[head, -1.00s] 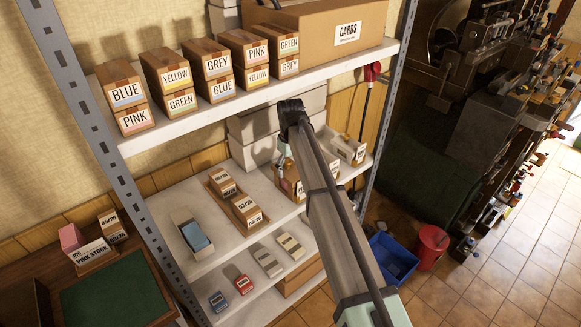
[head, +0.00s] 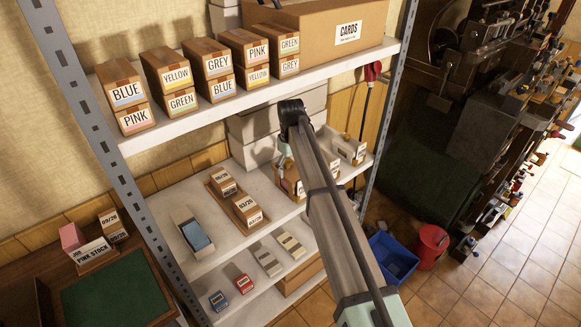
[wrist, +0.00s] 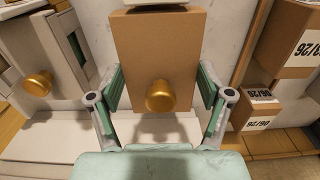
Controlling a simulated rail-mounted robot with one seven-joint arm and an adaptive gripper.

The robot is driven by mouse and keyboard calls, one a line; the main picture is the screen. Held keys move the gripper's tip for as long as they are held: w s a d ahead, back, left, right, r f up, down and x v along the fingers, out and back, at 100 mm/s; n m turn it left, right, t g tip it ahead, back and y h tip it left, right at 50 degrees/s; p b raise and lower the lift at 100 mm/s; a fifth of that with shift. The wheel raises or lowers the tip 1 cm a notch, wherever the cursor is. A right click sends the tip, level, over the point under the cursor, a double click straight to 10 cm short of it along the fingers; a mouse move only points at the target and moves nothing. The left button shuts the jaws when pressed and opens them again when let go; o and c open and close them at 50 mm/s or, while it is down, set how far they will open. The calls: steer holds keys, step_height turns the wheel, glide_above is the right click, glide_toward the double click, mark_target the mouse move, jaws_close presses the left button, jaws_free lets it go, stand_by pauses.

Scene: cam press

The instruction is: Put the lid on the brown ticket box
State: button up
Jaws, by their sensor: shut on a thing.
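In the wrist view a brown lid (wrist: 155,50) with a round gold knob (wrist: 160,96) fills the middle. My gripper (wrist: 161,82) has one green-padded finger at each side of it and is shut on it. The lid hides what lies beneath it, so I cannot tell whether it touches the box. In the head view my gripper (head: 284,160) is small and mostly behind my arm, above the right part of the middle shelf. A brown box (head: 290,187) with a white label shows partly there, also half hidden by my arm.
A grey piece with a gold knob (wrist: 37,85) stands left of my gripper. Dated brown boxes (wrist: 262,107) stand to the right. The upper shelf (head: 215,108) hangs above, with a metal post (head: 386,95) at right.

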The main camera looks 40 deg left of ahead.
steer(key=shift+f+b, duration=0.35)
steer(key=shift+f, duration=0.85)
stand_by(0.8)
steer(key=o, duration=1)
steer(key=shift+o, duration=0.2)
steer(key=shift+r, duration=0.1)
step_height(320, 180, up, 7)
steer(key=shift+r, duration=0.2)
